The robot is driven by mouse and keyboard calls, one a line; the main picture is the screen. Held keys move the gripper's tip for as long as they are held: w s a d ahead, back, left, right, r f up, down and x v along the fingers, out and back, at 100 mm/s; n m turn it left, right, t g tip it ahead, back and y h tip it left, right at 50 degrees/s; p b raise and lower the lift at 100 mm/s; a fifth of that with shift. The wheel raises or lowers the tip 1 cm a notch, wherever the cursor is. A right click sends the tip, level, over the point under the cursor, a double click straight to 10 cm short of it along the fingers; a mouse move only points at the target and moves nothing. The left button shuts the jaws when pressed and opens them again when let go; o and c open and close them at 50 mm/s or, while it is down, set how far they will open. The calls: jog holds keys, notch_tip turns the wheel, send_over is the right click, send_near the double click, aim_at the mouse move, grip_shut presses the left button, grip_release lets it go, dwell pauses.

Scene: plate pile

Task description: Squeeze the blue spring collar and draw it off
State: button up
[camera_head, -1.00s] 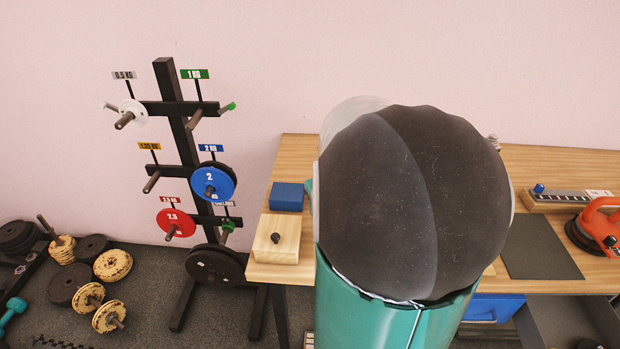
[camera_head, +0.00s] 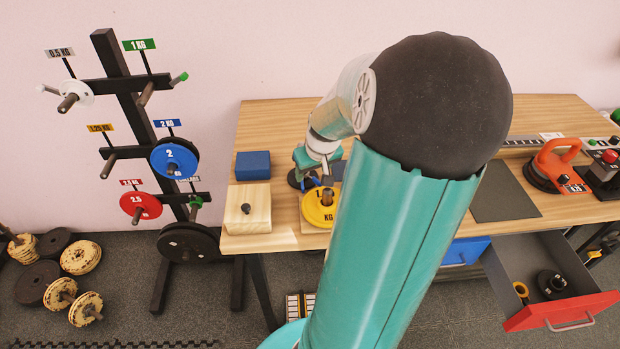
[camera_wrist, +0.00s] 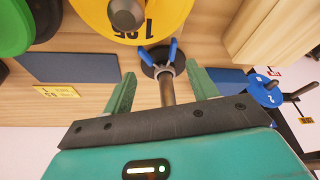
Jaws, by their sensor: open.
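The blue spring collar (camera_wrist: 173,50) sits around a metal post (camera_wrist: 167,88), with its two blue handles sticking up, in the wrist view. A small black disc (camera_wrist: 147,56) lies behind it at the post's foot. My gripper (camera_wrist: 161,73) is open, with one green finger on each side of the post and collar, apart from both handles. The yellow plate (camera_wrist: 155,30) sits on another post just beyond the collar.
A wooden block (camera_head: 247,208) and a blue block (camera_head: 253,165) stand left of my gripper. Green (camera_wrist: 14,28) and black plates are at the wrist view's upper left. A plate rack (camera_head: 130,120) stands left of the table. An open drawer (camera_head: 560,290) juts out at the right.

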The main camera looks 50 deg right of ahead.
aim_at(304, 178)
jog(key=shift+x, duration=2.7)
jog(key=c, duration=1.2)
